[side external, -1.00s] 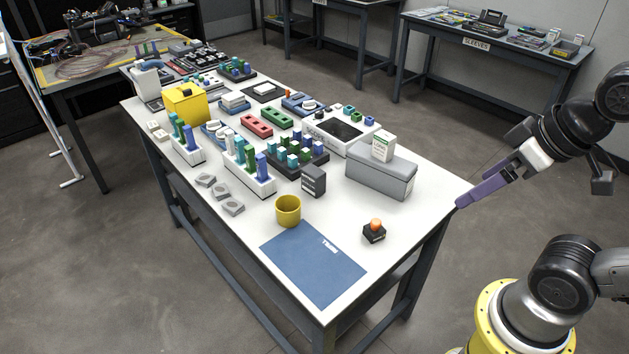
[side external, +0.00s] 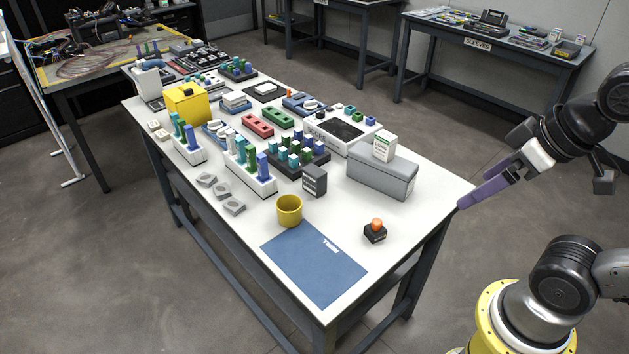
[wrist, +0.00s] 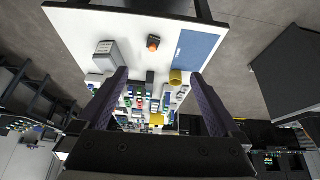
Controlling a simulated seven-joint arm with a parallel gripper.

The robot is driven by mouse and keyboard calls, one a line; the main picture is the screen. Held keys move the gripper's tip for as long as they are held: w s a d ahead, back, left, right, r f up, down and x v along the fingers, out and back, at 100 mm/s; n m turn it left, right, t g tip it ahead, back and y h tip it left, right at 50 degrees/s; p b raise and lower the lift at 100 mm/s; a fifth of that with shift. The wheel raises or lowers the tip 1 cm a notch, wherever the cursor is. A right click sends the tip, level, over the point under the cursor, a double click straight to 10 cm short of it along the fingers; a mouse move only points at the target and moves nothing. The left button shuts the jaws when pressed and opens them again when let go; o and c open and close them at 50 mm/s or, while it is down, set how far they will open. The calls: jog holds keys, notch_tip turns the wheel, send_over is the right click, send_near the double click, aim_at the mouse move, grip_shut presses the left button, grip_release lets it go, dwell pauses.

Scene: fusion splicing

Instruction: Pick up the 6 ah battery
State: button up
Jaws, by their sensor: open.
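A dark grey box-shaped block (side external: 314,180) stands upright near the middle of the white table, left of the grey lidded box. It may be the 6 Ah battery, but its marking is too small to read. It also shows in the wrist view (wrist: 150,77), between and beyond my fingers. My gripper (wrist: 160,75) is open and empty, its two purple fingers spread wide. In the side view my gripper (side external: 462,205) is by the table's right corner, well apart from the block.
A yellow cup (side external: 289,210), a blue mat (side external: 313,265) and a black base with an orange knob (side external: 375,230) are at the near end. A grey box (side external: 382,175) carries a small white carton (side external: 384,147). Racks and several small parts crowd the far side.

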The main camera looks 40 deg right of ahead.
jog(key=w+r+n, duration=1.1)
jog(key=w, duration=0.1)
jog(key=n+g, duration=0.5)
jog(key=n, duration=0.2)
send_over(313, 170)
notch_tip(313, 170, down, 21)
jog(key=shift+g, duration=0.3)
notch_tip(313, 170, down, 11)
jog(key=shift+w+f, duration=0.1)
jog(key=shift+f, duration=0.1)
jog(key=shift+s+d+f, duration=0.1)
jog(key=shift+f, duration=1.5)
jog(key=shift+s+d+f, duration=0.1)
jog(key=shift+f, duration=1.45)
jog(key=c, duration=1.6)
jog(key=shift+r, duration=0.1)
